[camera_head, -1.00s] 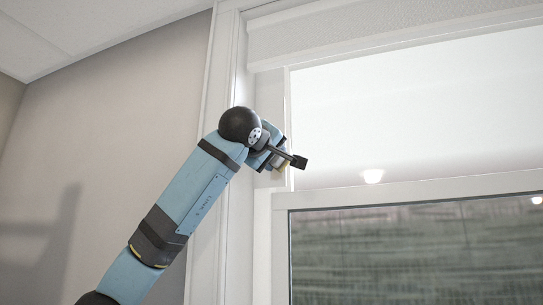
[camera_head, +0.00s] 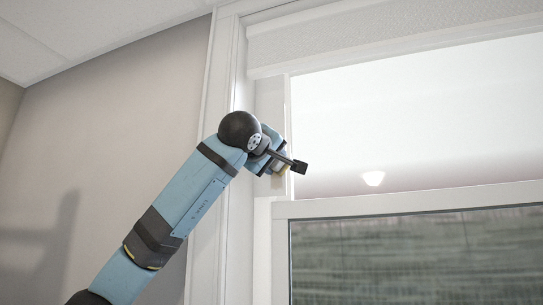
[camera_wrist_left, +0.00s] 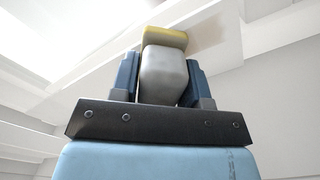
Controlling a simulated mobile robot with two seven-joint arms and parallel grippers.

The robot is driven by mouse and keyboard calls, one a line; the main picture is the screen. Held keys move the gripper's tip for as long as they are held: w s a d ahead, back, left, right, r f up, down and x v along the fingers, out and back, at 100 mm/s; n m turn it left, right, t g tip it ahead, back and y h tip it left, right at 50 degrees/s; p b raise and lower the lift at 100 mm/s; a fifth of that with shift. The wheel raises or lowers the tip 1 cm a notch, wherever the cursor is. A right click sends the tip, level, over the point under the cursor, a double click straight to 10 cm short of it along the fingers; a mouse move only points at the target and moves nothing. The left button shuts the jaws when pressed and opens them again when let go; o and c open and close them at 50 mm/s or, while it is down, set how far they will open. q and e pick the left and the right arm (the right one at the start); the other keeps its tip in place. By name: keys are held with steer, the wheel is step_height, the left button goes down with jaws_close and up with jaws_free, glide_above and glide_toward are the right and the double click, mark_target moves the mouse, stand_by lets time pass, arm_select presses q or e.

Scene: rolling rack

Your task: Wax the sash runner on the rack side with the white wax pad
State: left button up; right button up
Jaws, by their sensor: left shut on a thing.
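The white wax pad (camera_wrist_left: 165,75) is a pale rounded block with a yellow face (camera_wrist_left: 165,37), held between the two blue fingers of my left gripper (camera_wrist_left: 162,80). In the head view my left gripper (camera_head: 280,163) is up at the left side of the window, mostly hidden behind its own wrist. The sash runner appears to be the white upright strip (camera_head: 271,105) along the left of the opening. In the wrist view a tan patch (camera_wrist_left: 207,32) shows on a white strip beside the yellow face. Whether they touch is unclear. My right gripper is out of view.
The framed window sash (camera_head: 410,195) stands below and right of my gripper. A pale roller blind (camera_head: 390,35) crosses the top. The white outer casing (camera_head: 218,100) and a bare wall (camera_head: 110,130) lie to the left.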

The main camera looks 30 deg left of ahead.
mark_target(277, 188)
arm_select(q)
steer(key=shift+f+b, duration=0.3)
steer(key=shift+f, duration=0.55)
steer(key=shift+f+b, duration=1.35)
steer(key=shift+f, duration=0.75)
step_height(277, 188, up, 7)
steer(key=p, duration=0.6)
steer(key=shift+r, duration=0.9)
steer(key=shift+f+b, duration=2.8)
steer(key=shift+f, duration=1.65)
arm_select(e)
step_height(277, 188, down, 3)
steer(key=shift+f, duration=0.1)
arm_select(q)
steer(key=shift+s, duration=0.35)
steer(key=shift+b+v, duration=0.7)
steer(key=shift+v, duration=1.9)
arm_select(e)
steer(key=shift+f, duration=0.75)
